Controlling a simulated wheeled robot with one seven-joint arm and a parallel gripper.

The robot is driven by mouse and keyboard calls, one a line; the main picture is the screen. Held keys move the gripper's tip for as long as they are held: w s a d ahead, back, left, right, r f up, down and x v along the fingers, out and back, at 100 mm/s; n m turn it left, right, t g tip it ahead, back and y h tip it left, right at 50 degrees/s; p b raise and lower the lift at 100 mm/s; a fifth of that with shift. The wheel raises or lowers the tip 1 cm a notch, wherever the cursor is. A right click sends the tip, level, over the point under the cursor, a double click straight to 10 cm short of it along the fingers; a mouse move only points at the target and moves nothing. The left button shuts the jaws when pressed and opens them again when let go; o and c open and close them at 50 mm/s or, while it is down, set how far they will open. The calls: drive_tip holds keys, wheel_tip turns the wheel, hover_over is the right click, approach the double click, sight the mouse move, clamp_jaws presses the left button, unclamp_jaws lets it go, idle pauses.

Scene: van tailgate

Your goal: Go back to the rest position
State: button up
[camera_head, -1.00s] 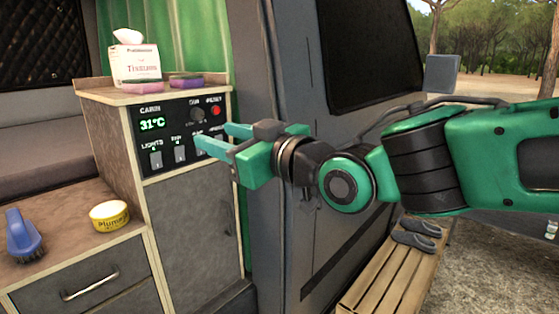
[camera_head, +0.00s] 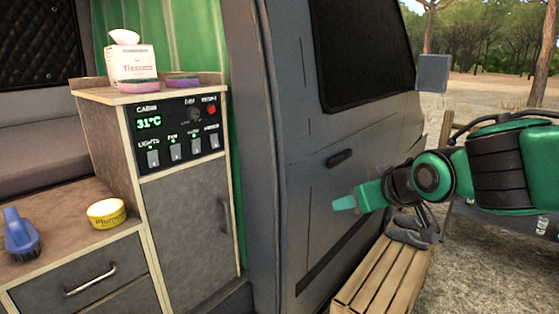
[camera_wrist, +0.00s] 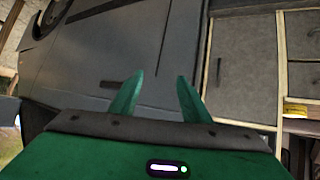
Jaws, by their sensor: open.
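My gripper (camera_head: 345,203) is green and held in the air in front of the grey van door (camera_head: 335,165), to the right of the control panel. In the wrist view its two fingers (camera_wrist: 158,95) stand apart with nothing between them. My gripper is clear of the panel.
A slatted wooden bench (camera_head: 385,275) with dark sandals (camera_head: 408,232) stands below my arm. A tissue box (camera_head: 131,65) and sponges sit on the cabinet top. A yellow tin (camera_head: 106,213) and a blue brush (camera_head: 20,235) lie on the lower counter. Open ground lies at right.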

drive_tip(key=s+d+f+m+g+h, duration=0.25)
drive_tip(key=s+d+f, duration=0.3)
drive_tip(key=d, duration=0.35)
drive_tip(key=s+d+f+m+g+h, duration=0.1)
drive_tip(key=s+d+f+m+g, duration=0.25)
drive_tip(key=s+d, duration=0.4)
drive_tip(key=s+d+f+m+g, duration=0.2)
drive_tip(key=s+d, duration=0.1)
drive_tip(key=s, duration=0.4)
drive_tip(key=s+d+f+m+g, duration=0.2)
drive_tip(key=s+d, duration=0.2)
drive_tip(key=s, duration=0.3)
drive_tip(key=shift+s+m+y, duration=0.15)
drive_tip(key=shift+m+y, duration=0.2)
drive_tip(key=shift+m, duration=0.05)
drive_tip(key=c, duration=0.3)
drive_tip(key=shift+a, duration=0.2)
